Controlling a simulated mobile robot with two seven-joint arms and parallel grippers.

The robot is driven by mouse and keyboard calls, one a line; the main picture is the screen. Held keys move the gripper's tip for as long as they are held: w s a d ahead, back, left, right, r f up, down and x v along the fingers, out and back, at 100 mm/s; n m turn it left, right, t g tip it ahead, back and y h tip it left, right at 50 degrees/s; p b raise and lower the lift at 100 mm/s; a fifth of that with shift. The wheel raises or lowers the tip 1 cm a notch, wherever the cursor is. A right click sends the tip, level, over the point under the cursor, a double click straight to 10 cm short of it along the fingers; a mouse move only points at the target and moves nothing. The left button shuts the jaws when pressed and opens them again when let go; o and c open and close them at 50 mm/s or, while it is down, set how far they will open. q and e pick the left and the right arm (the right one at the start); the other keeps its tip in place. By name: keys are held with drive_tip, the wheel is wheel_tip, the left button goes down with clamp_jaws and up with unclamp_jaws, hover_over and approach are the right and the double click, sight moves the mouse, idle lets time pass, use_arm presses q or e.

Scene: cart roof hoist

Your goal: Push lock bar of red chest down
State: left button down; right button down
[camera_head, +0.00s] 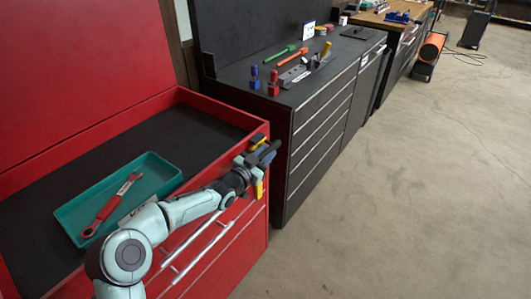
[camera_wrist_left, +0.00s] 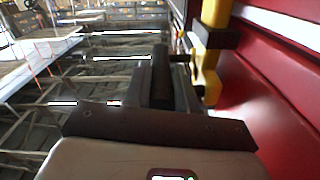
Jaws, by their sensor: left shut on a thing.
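The red chest (camera_head: 243,232) stands at the left with its lid raised. Its yellow lock bar (camera_head: 260,189) is at the front right corner, partly hidden by my left gripper. My left gripper (camera_head: 266,155) is at that corner, shut on the lock bar. In the left wrist view the yellow bar (camera_wrist_left: 207,75) runs beside the dark fingers (camera_wrist_left: 165,75), close to the red chest front (camera_wrist_left: 270,110). The exact finger contact is hard to see. My right gripper is not in view.
A teal tray (camera_head: 70,212) with a red wrench (camera_head: 110,206) lies in the open chest. A black drawer cabinet (camera_head: 312,130) with small tools on top stands just beyond the chest. The concrete floor (camera_head: 400,190) at the right is clear.

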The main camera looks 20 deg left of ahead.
use_arm(q)
drive_tip(key=shift+f, duration=0.35)
drive_tip(key=c, duration=0.9)
unclamp_jaws()
drive_tip(key=shift+r, duration=0.15)
wheel_tip(320, 180, up, 20)
drive_tip(key=p, duration=0.6)
drive_tip(key=shift+p, duration=0.35)
